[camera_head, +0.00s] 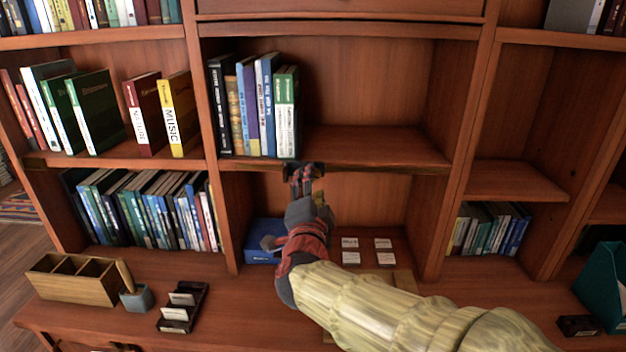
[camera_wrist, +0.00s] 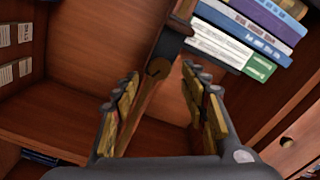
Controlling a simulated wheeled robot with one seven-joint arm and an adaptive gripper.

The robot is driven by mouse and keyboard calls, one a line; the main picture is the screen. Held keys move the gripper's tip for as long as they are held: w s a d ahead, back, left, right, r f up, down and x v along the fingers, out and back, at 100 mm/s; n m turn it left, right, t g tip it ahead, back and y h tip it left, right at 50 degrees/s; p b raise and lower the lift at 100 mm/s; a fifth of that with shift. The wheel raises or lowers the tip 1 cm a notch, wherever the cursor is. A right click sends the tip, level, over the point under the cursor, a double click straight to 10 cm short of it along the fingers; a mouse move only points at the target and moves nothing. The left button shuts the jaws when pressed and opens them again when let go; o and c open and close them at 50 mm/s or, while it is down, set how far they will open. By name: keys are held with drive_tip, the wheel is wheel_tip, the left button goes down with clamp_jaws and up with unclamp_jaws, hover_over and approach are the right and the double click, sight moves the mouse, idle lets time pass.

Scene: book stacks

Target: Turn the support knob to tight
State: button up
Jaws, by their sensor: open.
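A small round brown knob (camera_wrist: 158,67) shows in the wrist view at the edge of a shelf board, and it looks like the support knob. My gripper (camera_wrist: 160,78) is open, with one finger on each side of the knob in that view. No contact with the knob can be seen. In the head view my gripper (camera_head: 303,175) is just under the front edge of the middle shelf (camera_head: 375,160), left of its centre. The knob cannot be made out there behind the gripper. Which way the knob is turned cannot be told.
Several upright books (camera_head: 262,105) stand on the shelf above my gripper. A blue box (camera_head: 264,240) and white cards (camera_head: 350,258) lie below it. A wooden organizer (camera_head: 75,278) and a card holder (camera_head: 182,306) are on the counter. The shelf's right part is clear.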

drive_tip(key=s, duration=0.8)
drive_tip(key=shift+a, duration=0.15)
